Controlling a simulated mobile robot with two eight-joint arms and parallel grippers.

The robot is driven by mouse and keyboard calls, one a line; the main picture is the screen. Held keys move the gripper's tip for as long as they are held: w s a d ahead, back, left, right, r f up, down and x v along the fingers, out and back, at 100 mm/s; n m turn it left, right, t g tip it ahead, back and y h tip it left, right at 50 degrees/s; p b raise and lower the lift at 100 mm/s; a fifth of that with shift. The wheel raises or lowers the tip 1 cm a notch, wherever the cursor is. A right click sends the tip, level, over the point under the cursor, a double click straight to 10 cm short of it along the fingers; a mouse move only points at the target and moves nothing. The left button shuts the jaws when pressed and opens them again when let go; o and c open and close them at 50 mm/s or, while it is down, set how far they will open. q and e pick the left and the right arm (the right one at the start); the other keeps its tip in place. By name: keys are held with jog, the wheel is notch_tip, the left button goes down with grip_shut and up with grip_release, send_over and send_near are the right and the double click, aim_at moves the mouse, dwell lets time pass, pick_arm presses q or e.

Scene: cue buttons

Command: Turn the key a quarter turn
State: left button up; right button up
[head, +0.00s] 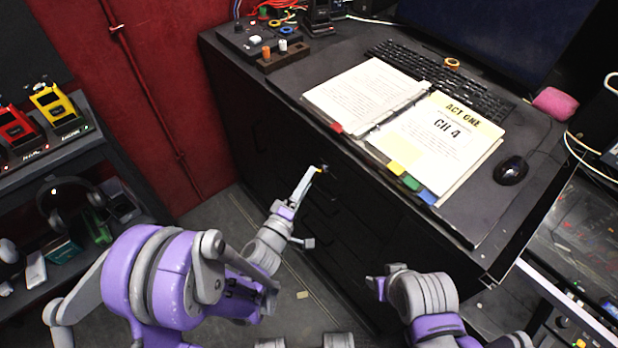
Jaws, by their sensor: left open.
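A small key (324,168) shows as a tiny brassy spot on the dark front of the desk cabinet, just below the desktop edge. Its turn angle is too small to make out. My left gripper (310,207) is open, with its fingers spread apart. The tip of its upper finger is right at the key and partly covers it; I cannot tell whether they touch. The lower finger stands well below, in front of the drawers. My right gripper (376,284) is low in front of the cabinet, away from the key, and its jaws are not clear.
The black desk (290,75) holds an open binder (440,140), a keyboard (440,75), a mouse (510,170) and a button box (250,40). A shelf (50,160) with headphones stands left. Floor shows between the shelf and the cabinet.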

pick_arm(q)
jog(key=s+a+f+m+g+y+b, duration=0.1)
jog(key=s+a+m+g, duration=0.25)
jog(key=s, duration=0.45)
jog(key=s+a+f+m+g+y+b, duration=0.1)
jog(key=s+a+f+m+g+b, duration=0.1)
jog(key=s+m+g, duration=0.4)
jog(key=s+a+f+g+y, duration=0.2)
jog(key=s+a+y, duration=0.6)
jog(key=s+a, duration=0.55)
jog(key=w+a+r+p, duration=0.1)
jog(key=w+r+p, duration=0.1)
jog(key=r+p, duration=0.6)
jog(key=w+r+p, duration=0.2)
jog(key=r+p, duration=0.7)
jog(key=r, duration=0.2)
jog(key=shift+a+r+t, duration=0.25)
jog(key=shift+a+t, duration=0.1)
pick_arm(e)
notch_tip(320, 180, up, 16)
jog(key=w, duration=0.2)
jog(key=shift+f+t, duration=0.15)
jog(key=shift+t, duration=0.15)
pick_arm(q)
jog(key=shift+s, duration=0.2)
pick_arm(e)
jog(key=shift+s, duration=0.1)
